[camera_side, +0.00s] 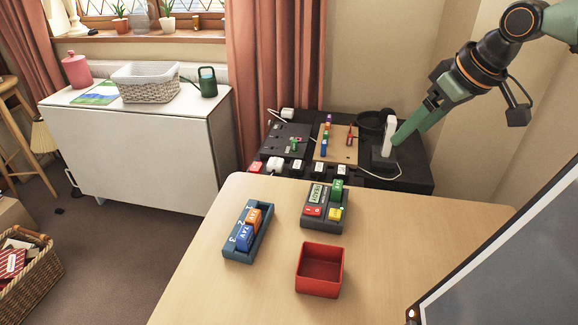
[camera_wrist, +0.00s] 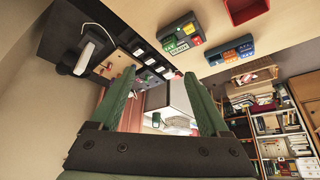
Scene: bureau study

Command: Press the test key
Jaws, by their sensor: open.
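A dark tester (camera_side: 306,223) with a lit display reading READY (camera_side: 318,194) stands on the wooden table. A red key (camera_side: 312,211) sits below the display, its lettering too small to read. A green block (camera_side: 337,191) and a yellow block (camera_side: 335,213) sit on the tester's right side. In the wrist view the tester (camera_wrist: 181,38) is at the top, turned over. My gripper (camera_side: 397,138) is behind and right of the tester, above the black bench and well apart from the key. In the wrist view my gripper (camera_wrist: 159,74) has its green fingers spread, with nothing between them.
A blue tray (camera_side: 236,254) holding orange and blue blocks is left of the tester. An open red box (camera_side: 319,270) is in front. A black bench (camera_side: 412,180) behind carries a white upright device (camera_side: 388,138) close to my gripper. A dark panel (camera_side: 500,270) stands front right.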

